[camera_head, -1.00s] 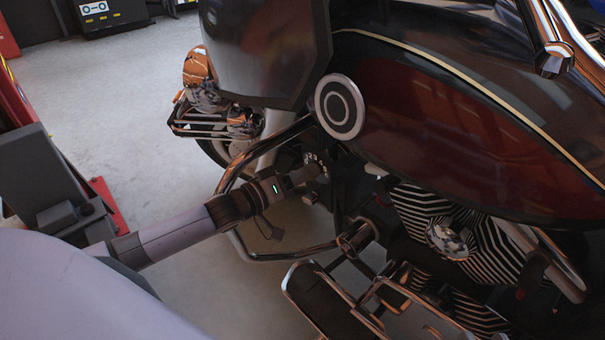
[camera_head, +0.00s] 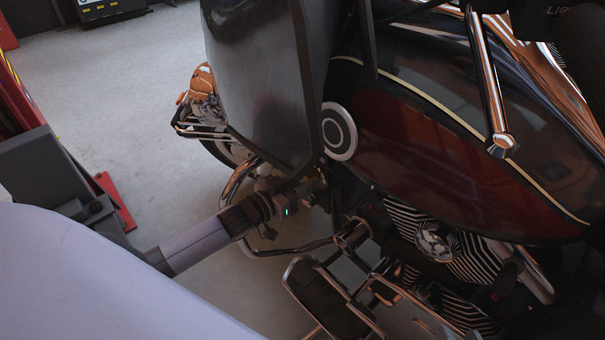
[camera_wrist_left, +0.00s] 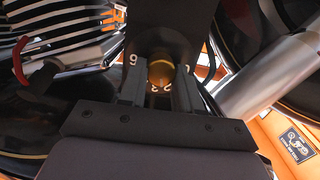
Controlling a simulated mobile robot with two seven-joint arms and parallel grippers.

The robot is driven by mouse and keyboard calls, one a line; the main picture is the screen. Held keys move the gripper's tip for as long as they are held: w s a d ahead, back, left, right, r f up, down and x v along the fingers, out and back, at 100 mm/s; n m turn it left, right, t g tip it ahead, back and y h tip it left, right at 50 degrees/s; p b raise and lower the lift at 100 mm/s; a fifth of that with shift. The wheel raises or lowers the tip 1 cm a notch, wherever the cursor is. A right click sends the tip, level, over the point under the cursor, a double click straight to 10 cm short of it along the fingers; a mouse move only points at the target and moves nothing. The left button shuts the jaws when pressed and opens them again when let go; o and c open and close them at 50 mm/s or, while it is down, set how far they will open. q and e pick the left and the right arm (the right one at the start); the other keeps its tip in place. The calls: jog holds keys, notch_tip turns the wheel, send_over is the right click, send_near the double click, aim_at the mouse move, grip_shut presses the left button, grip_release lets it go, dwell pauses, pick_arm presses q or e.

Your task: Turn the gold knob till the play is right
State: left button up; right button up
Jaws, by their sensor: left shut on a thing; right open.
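The gold knob (camera_wrist_left: 160,72) shows in the left wrist view, set in a dark housing with white digits around it. My left gripper (camera_wrist_left: 159,90) has one finger on each side of the knob and is shut on it. In the head view my left gripper (camera_head: 318,186) reaches in under the dark fairing, beside the motorcycle (camera_head: 430,150). The knob is too small and covered to make out there. The full reading of the digits is partly hidden by the gripper. My right gripper is not in view.
A chrome crash bar (camera_head: 285,250) curves just below my left gripper. A footboard (camera_head: 325,300) and the finned engine (camera_head: 435,240) lie to the right and below. The large fairing (camera_head: 262,80) hangs over the gripper. Open grey floor (camera_head: 110,105) lies to the left.

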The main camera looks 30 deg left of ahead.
pick_arm(q)
jog(key=m, duration=0.3)
jog(key=m+t+y, duration=0.1)
jog(key=m, duration=0.6)
jog(key=shift+s+d+f+t+y, duration=0.1)
jog(key=shift+d+f+t+y, duration=0.05)
jog(key=shift+d+t+y, duration=0.2)
jog(key=shift+m, duration=0.3)
jog(key=o, duration=1.1)
jog(key=shift+c, duration=0.2)
jog(key=shift+s+a, duration=0.1)
jog(key=p+v, duration=0.1)
jog(key=v, duration=0.6)
pick_arm(e)
jog(key=shift+s+d+r+h, duration=0.1)
jog(key=shift+s+d+h, duration=0.1)
jog(key=shift+d, duration=0.25)
jog(key=shift+s+d+h, duration=0.1)
jog(key=shift+d+h, duration=0.1)
jog(key=shift+d, duration=0.25)
